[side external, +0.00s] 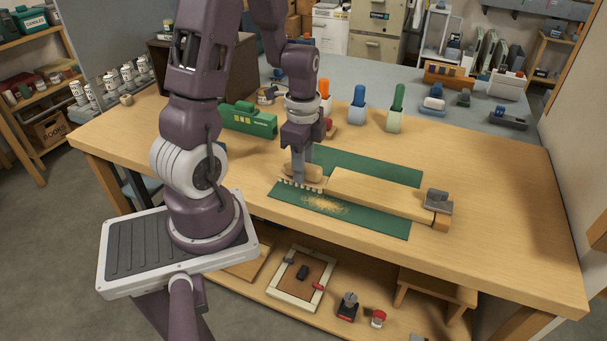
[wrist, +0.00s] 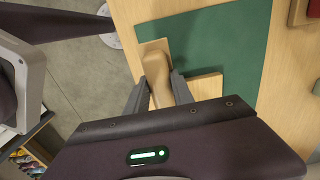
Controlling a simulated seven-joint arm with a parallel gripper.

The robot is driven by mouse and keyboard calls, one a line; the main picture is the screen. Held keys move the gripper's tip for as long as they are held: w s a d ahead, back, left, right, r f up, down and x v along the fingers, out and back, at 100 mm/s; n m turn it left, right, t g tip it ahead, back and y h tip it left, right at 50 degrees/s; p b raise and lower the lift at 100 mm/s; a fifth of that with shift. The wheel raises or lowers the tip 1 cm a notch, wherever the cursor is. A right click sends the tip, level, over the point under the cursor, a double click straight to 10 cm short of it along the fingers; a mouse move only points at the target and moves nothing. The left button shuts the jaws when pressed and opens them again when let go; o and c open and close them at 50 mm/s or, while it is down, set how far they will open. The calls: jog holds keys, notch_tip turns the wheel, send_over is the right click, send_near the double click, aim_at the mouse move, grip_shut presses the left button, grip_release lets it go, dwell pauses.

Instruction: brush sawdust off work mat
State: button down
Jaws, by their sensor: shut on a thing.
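My gripper (side external: 300,172) is shut on a wooden-handled brush (side external: 314,184) with pale bristles. In the side view the brush is over the left end of the green work mat (side external: 364,165), bristles down; I cannot tell if they touch it. The brush handle (wrist: 160,62) also shows between my fingers (wrist: 160,90) in the wrist view, over the green mat (wrist: 218,45). A patch of sawdust (side external: 325,204) lies on the mat's front strip, just right of and in front of the brush. The sawdust is not visible in the wrist view.
A long wooden board (side external: 375,193) lies across the mat, with a grey metal piece (side external: 438,200) at its right end. A green case (side external: 247,120) and bottles with blue (side external: 357,97) and green (side external: 398,98) tops stand behind. The bench's right side is clear.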

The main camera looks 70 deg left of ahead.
jog(key=shift+r, duration=1.6)
jog(key=w+d, duration=0.8)
notch_tip(320, 180, down, 6)
jog(key=shift+s+a+f, duration=0.1)
jog(key=shift+s+f, duration=0.05)
jog(key=shift+f, duration=0.1)
jog(key=s+a, duration=0.7)
jog(key=shift+s+a+r, duration=0.1)
jog(key=shift+s+a, duration=0.25)
jog(key=shift+a, duration=0.05)
jog(key=shift+f, duration=1)
jog(key=shift+w+d+r, duration=0.1)
